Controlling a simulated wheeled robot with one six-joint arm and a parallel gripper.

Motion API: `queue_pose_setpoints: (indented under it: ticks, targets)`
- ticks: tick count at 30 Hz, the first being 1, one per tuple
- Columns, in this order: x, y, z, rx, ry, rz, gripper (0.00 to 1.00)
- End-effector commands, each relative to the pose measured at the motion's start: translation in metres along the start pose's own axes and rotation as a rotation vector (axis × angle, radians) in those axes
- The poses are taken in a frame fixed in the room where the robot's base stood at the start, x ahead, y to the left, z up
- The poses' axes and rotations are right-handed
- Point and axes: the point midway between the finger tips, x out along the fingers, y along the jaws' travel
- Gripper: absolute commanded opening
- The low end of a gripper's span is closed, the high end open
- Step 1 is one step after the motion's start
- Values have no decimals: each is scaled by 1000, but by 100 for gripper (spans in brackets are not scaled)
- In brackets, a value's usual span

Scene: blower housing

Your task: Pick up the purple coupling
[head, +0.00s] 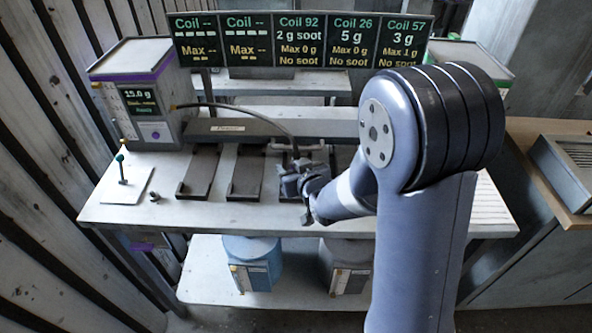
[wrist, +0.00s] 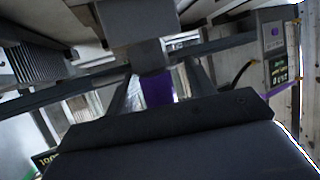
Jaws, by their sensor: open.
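A purple patch, which looks like the purple coupling (wrist: 157,90), shows in the wrist view between the two fingers of my gripper (wrist: 161,76). A dark grey block above it hides its upper part. The fingers are open on either side of it, and I cannot tell whether they touch it. In the head view my gripper (head: 300,186) is low over the bench, near the end of a black hose (head: 270,117). I cannot make out the coupling in the head view.
A grey cabinet (head: 148,88) with purple trim and a display stands at the bench's left. Dark trays (head: 245,172) lie left of my gripper. A green-knobbed lever (head: 121,170) stands at the front left. A sign with readings (head: 300,40) hangs behind. Buckets (head: 250,262) stand below.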

Motion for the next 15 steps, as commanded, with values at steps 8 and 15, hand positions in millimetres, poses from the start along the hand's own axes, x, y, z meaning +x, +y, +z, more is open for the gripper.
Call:
queue_pose_setpoints:
  ticks: [8, 15]
  targets:
    - [0, 0, 0, 0, 0, 0, 39]
    - [0, 0, 0, 0, 0, 0, 20]
